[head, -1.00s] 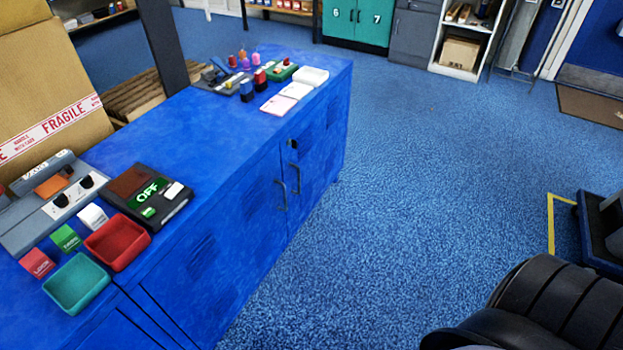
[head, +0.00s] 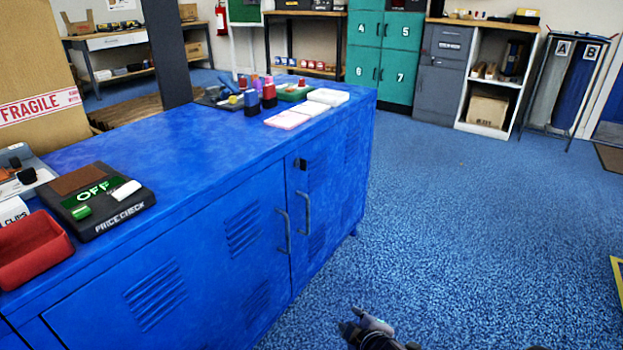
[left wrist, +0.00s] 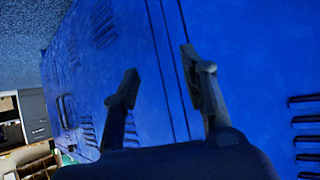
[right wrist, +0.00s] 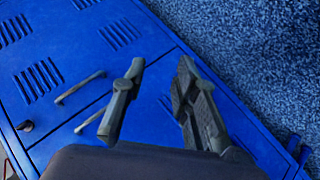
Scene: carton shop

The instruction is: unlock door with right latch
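A blue cabinet (head: 180,150) has two front doors with upright grey handles, a left door handle (head: 283,230) and a right door handle (head: 308,215). A small dark latch (head: 302,164) sits high near the seam between the doors. The latch (right wrist: 24,126) also shows at the left edge of the right wrist view. My right gripper (head: 362,328) is low in front of the cabinet, apart from the latch; its fingers (right wrist: 155,95) are spread and empty. My left gripper (left wrist: 165,95) is open and empty, facing a blue vented panel; it is outside the head view.
On the cabinet top stand a price-check box (head: 95,198), a red tray (head: 30,250), and several small coloured items. A cardboard box (head: 35,70) stands behind. Open blue floor (head: 470,220) lies to the right. Green lockers (head: 385,55) stand at the back.

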